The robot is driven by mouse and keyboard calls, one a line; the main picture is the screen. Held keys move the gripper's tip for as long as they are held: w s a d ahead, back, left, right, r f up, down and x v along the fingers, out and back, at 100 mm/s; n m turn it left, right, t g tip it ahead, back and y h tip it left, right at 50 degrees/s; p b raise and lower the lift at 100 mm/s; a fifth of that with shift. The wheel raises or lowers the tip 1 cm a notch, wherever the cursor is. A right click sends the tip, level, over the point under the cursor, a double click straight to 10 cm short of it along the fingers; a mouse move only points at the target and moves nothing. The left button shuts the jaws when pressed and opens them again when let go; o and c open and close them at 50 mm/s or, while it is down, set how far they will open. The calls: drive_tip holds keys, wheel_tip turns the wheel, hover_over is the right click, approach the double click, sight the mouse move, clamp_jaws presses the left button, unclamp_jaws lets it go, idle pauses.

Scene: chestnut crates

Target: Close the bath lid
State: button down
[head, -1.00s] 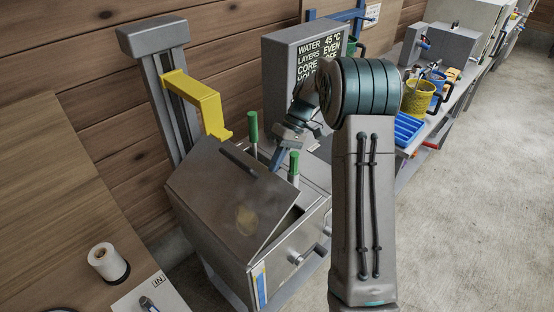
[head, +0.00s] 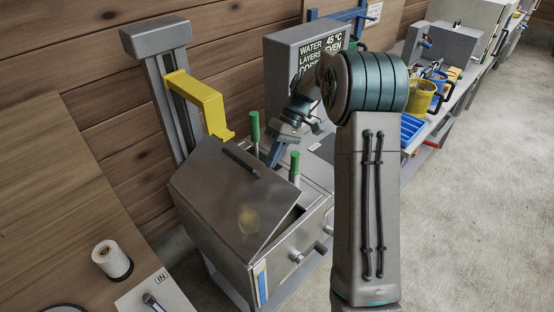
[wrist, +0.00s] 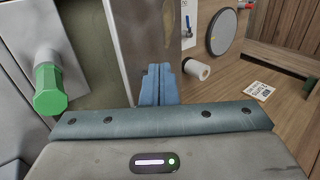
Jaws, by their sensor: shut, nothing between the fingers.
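The bath lid (head: 222,205) is a brown-grey metal plate with a dark bar handle (head: 241,162). It sits tilted on the grey bath box (head: 312,232), with a gap showing along its right side. My gripper (head: 273,161) is behind the lid's upper edge, between two green-capped posts. In the wrist view my blue fingers (wrist: 159,84) are shut and empty, close to a grey metal panel (wrist: 143,45) that looks like the lid. I cannot tell whether they touch it.
Green-capped posts (head: 254,128) (head: 294,162) stand close beside my gripper. A yellow bracket (head: 203,100) on a grey column overhangs the lid's back left. A display box (head: 290,75) stands behind. A white roll (head: 111,259) is on the wooden table. Floor at right is clear.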

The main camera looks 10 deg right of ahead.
drive_tip(key=d+f+b+v, duration=0.1)
drive_tip(key=b+v, duration=0.1)
drive_tip(key=v, duration=0.8)
drive_tip(key=t+h+b, duration=0.7)
drive_tip(key=h+b, duration=0.4)
drive_tip(key=b, duration=0.2)
approach(283, 180)
drive_tip(key=x, duration=0.6)
drive_tip(key=shift+d+f, duration=0.25)
drive_tip(key=shift+f, duration=0.1)
drive_tip(key=shift+w, duration=0.1)
